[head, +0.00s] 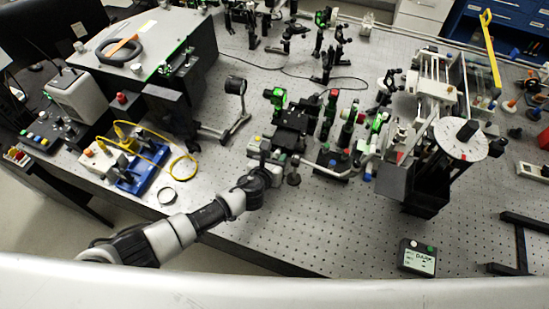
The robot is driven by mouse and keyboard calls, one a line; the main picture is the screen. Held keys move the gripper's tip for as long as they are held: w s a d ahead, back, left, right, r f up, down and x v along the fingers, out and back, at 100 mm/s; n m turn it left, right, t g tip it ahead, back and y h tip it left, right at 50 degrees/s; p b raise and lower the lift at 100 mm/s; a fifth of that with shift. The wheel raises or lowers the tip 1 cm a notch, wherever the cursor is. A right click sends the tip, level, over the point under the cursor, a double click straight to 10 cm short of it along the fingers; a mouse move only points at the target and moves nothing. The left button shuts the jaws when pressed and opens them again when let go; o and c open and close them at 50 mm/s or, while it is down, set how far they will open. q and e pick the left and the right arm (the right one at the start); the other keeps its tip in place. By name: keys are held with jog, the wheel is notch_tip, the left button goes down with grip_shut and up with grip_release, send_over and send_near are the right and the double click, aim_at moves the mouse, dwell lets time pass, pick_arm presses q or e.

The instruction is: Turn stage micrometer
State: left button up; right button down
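My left arm reaches in from the lower left, and its gripper (266,160) is over the optical table at the near side of the black stage assembly (292,118). The gripper is small and dark here, so I cannot tell whether its fingers are open or shut, or whether they touch anything. A small dark knob on a short post (293,179) stands just right of the gripper. The stage micrometer itself cannot be made out clearly among the dark parts by the fingers. My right gripper is not in view.
Green-lit optic mounts (347,132) stand right of the stage. A tall black unit with a white dial (460,138) stands further right. A blue box with yellow cables (142,172) is at left. A small display (417,257) lies near the front edge. The table's front middle is clear.

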pick_arm(q)
jog(key=shift+s, duration=0.1)
jog(key=shift+s+a+r, duration=0.2)
jog(key=shift+s, duration=0.1)
jog(key=v, duration=1)
jog(key=shift+f, duration=0.15)
